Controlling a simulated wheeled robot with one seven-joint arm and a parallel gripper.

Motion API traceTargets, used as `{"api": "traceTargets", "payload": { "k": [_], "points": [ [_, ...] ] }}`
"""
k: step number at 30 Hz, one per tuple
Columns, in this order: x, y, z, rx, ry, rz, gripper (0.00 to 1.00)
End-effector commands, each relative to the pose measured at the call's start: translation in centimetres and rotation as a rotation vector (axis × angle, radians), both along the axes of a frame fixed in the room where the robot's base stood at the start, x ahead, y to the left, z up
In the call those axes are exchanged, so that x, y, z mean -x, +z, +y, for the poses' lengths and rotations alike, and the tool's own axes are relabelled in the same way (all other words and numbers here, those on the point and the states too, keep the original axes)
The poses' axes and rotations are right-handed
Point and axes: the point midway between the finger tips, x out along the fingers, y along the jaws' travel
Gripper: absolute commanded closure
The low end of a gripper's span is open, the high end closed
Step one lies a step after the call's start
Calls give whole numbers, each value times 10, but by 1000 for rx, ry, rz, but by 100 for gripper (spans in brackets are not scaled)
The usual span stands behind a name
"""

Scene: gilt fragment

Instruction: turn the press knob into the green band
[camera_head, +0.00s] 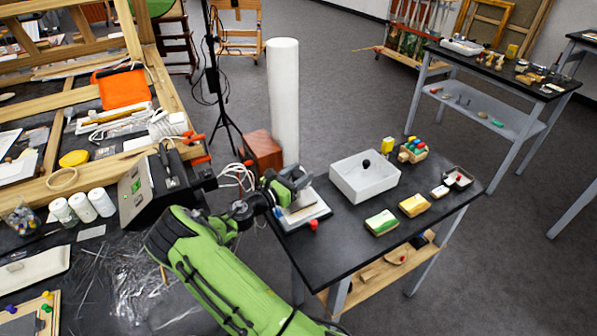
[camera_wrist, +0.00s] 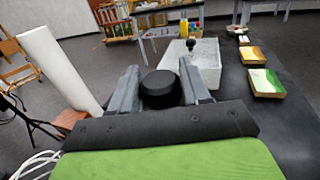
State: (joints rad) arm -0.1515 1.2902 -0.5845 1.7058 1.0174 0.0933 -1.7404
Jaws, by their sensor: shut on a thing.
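The press knob (camera_wrist: 160,90) is a round black knob in the middle of the wrist view. My gripper (camera_wrist: 158,74) is shut on it, one finger on each side. In the head view my gripper (camera_head: 298,181) is over the press (camera_head: 318,212), a low white and grey unit at the left end of the black table. The knob is hidden by my gripper in that view. A small red part (camera_head: 314,225) shows at the near edge of the press. I cannot make out the green band or where the knob points.
A white open box (camera_head: 350,190) with a black ball-like knob stands right of the press. A green block (camera_head: 381,222) and a yellow block (camera_head: 414,205) lie near it. A tall white roll (camera_head: 284,95) and a reddish-brown box (camera_head: 262,150) stand behind my gripper.

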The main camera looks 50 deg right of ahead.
Motion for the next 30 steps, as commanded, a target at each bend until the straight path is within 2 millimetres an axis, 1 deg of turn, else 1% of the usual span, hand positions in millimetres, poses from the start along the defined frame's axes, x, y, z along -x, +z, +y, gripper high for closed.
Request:
{"api": "traceTargets", "payload": {
  "k": [2, 9, 15, 21, 30],
  "points": [
    [-2, 1, -1, 11, -67, -7, 84],
    [0, 0, -2, 16, -292, -6, 84],
    [1, -1, -4, 11, -451, -8, 84],
    [1, -2, -4, -1, -559, -11, 84],
    [1, 0, -2, 1, -643, -4, 84]
  ]
}}
